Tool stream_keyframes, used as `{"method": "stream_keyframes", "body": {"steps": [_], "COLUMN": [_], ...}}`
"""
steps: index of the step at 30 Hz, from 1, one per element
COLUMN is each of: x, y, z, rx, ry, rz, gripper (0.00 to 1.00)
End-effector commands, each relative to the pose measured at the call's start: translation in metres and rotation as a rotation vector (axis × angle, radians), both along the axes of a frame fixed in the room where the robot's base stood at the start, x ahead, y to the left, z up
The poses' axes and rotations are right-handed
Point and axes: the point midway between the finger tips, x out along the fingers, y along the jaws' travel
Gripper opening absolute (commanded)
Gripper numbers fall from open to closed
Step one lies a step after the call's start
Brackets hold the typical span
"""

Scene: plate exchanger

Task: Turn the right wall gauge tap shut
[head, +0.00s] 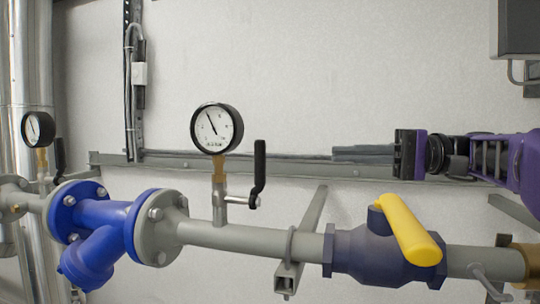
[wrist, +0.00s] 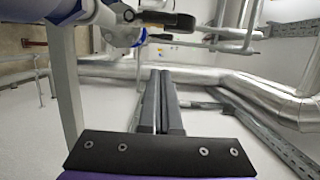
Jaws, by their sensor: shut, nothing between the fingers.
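The right wall gauge (head: 216,128) has a white dial and black rim, on a short brass and steel stem above the grey pipe. Its tap has a black lever (head: 260,166) standing upright, to the right of the stem. My gripper (head: 335,153) comes in from the right, its dark fingers pointing left towards the lever. A clear gap shows between fingertips and lever in the head view. The fingers are together and empty; they also show shut in the wrist view (wrist: 165,72). A dark bar (wrist: 168,19) near the top there may be the lever; I cannot tell surely.
A second gauge (head: 38,128) with its own black lever stands far left. A blue strainer (head: 105,222) and a valve with a yellow handle (head: 408,228) sit on the pipe below. A grey wall rail (head: 290,166) runs behind.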

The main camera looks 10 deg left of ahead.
Motion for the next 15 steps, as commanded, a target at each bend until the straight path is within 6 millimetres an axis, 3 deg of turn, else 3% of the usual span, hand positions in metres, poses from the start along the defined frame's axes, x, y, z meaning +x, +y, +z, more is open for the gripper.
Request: {"method": "stream_keyframes", "body": {"steps": [8,15], "x": [-0.003,-0.011], "y": [0.014,0.06], "z": [-0.001,0.0], "rx": [0.0,0.0], "ry": [0.0,-0.001], "rz": [0.002,0.005], "gripper": [0.0,0.0]}}
